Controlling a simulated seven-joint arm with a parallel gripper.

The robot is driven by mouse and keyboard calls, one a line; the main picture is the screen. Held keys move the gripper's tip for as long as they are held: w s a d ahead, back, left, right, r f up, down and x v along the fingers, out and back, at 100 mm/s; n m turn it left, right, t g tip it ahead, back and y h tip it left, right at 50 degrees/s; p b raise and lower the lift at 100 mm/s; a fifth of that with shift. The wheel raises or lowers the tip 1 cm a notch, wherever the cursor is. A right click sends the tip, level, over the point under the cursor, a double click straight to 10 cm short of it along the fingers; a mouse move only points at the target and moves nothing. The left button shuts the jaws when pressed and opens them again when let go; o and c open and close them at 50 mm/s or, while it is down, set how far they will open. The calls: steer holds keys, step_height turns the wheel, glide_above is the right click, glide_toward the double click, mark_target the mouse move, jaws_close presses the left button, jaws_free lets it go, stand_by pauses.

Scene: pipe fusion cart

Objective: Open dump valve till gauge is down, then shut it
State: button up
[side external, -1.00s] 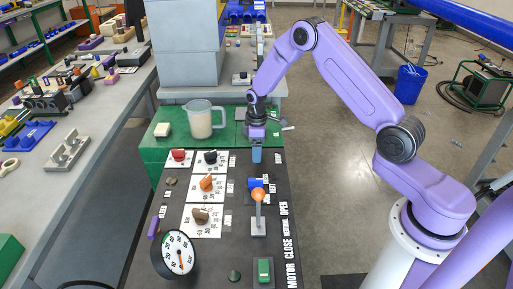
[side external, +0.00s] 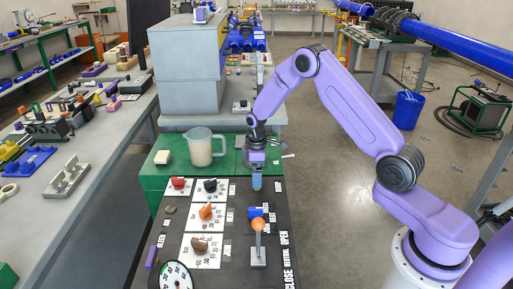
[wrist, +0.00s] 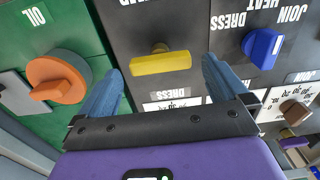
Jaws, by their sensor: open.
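My gripper (wrist: 165,95) is open, pointing down, with blue fingers. In the side external view it hangs over the far end of the dark panel (side external: 222,275). In the wrist view a yellow handle (wrist: 162,60) lies between and beyond the fingertips. I cannot tell whether they touch it. No label that I can read names the dump valve. An orange round knob (wrist: 57,80) sits left of the fingers on a green surface, beside a label reading OIL. The gauge (side external: 177,276) is at the near left of the panel, cut off by the frame edge; its reading is unclear.
A blue selector (wrist: 263,47) and a brown knob (wrist: 296,109) lie right of the fingers. On the panel are a red knob (side external: 179,183), a black knob (side external: 210,185), an orange knob (side external: 206,211) and an orange-balled lever (side external: 258,225). A jug (side external: 201,148) stands behind.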

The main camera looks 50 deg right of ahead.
step_height(320, 180, up, 16)
steer(key=shift+f, duration=0.15)
stand_by(0.4)
steer(key=s+a+r+n, duration=0.2)
steer(key=s+a+r, duration=0.2)
steer(key=s+a, duration=1)
steer(key=s+d, duration=0.2)
steer(key=s, duration=1)
steer(key=s+d+n, duration=0.1)
steer(key=s+d, duration=0.1)
steer(key=s, duration=1)
steer(key=shift+d+f, duration=0.2)
steer(key=shift+d, duration=0.05)
